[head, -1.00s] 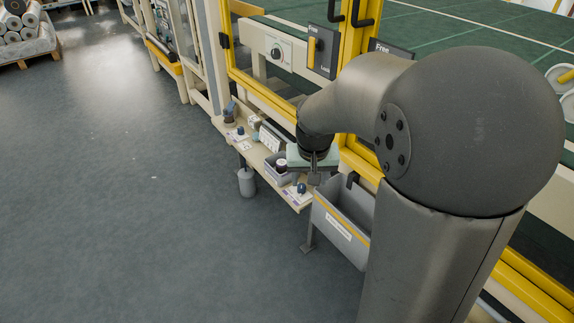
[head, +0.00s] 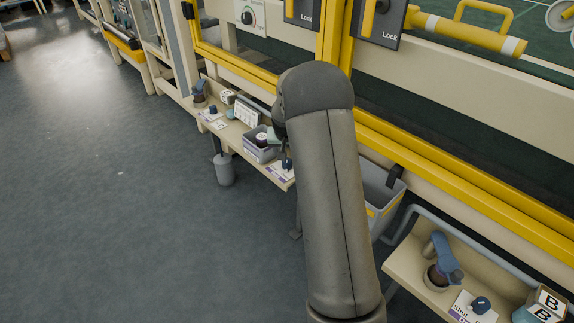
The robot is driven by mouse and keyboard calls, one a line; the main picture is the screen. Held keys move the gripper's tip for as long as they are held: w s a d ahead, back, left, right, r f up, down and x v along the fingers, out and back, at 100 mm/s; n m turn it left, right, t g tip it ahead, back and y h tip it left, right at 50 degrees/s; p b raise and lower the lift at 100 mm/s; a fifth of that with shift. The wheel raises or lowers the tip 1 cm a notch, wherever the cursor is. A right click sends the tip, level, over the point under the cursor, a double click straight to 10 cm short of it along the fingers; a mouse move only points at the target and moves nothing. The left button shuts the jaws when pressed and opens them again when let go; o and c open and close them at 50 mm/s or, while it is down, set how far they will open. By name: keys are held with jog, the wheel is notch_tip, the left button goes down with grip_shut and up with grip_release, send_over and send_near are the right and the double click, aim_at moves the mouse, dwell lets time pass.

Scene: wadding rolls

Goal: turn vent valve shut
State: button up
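A blue knob (head: 480,304) sits on a white card with the word "Shut" on the right shelf. Beside it stands a blue lever handle (head: 441,256) on a brown body in a round cup. On the left shelf are another blue lever (head: 199,91), a blue knob on a card (head: 213,109) and a further blue knob (head: 287,164). I cannot tell from lettering which one is the vent valve. My gripper (head: 280,138) is over the left shelf, mostly hidden behind my arm. Its fingers cannot be made out.
A grey bin (head: 383,190) hangs between the two shelves, partly behind my arm. The yellow frame (head: 450,182) runs along the back. A box marked B (head: 548,303) stands at the right shelf's end. The floor at left is clear.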

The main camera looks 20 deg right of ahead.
aim_at(287, 161)
jog(key=b+x, duration=0.2)
jog(key=x, duration=0.6)
jog(key=shift+w+f, duration=0.15)
jog(key=shift+f, duration=0.1)
jog(key=c, duration=1)
